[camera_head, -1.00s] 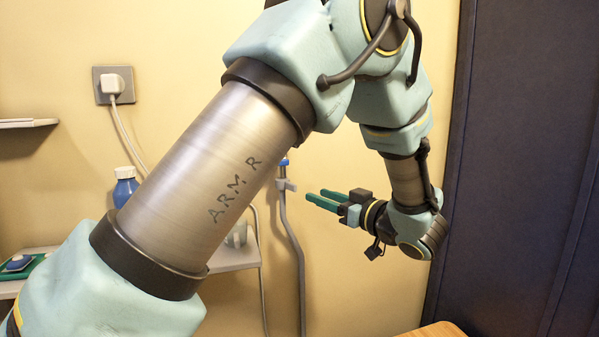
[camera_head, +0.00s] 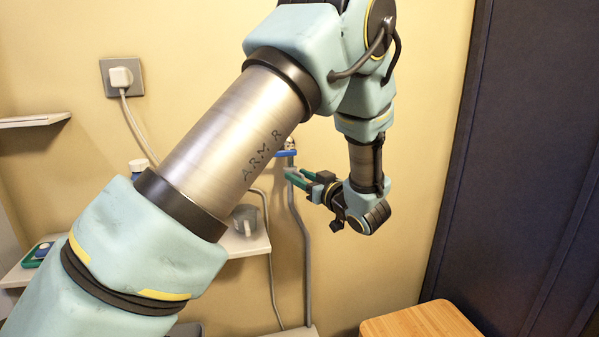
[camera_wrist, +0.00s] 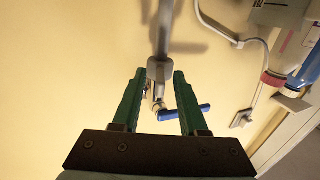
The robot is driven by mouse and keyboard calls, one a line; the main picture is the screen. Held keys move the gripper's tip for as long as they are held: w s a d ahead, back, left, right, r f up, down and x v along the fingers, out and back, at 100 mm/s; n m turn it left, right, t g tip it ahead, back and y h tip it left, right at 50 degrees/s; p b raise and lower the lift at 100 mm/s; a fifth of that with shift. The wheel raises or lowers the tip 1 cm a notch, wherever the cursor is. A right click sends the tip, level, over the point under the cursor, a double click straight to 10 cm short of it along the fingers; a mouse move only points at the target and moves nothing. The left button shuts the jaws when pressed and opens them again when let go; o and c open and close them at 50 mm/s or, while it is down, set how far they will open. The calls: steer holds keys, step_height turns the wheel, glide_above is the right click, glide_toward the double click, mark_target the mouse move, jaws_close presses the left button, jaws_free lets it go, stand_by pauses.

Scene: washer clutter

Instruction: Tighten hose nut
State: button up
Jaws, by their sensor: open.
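The grey hose nut (camera_wrist: 160,70) sits at the end of the grey hose (camera_wrist: 163,25), beside a metal tap with a blue lever (camera_wrist: 183,112) in the wrist view. My gripper (camera_wrist: 158,75) is open. Its two green fingers are on either side of the nut, with gaps visible; I cannot tell if the depth matches. In the head view the hose (camera_head: 305,235) hangs down the wall below the blue lever (camera_head: 286,153). My gripper (camera_head: 298,176) reaches it from the right, its fingertips overlapping the nut area. The nut is partly hidden there.
A shelf (camera_head: 250,244) with a grey cup (camera_head: 245,217) is left of the hose. A white-capped bottle (camera_head: 138,166) is partly hidden by my arm. A wooden top (camera_head: 420,322) stands low right, before a dark panel (camera_head: 530,160). Wall right of the hose is clear.

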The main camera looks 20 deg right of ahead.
steer(key=shift+w, duration=0.15)
jaws_close()
stand_by(0.5)
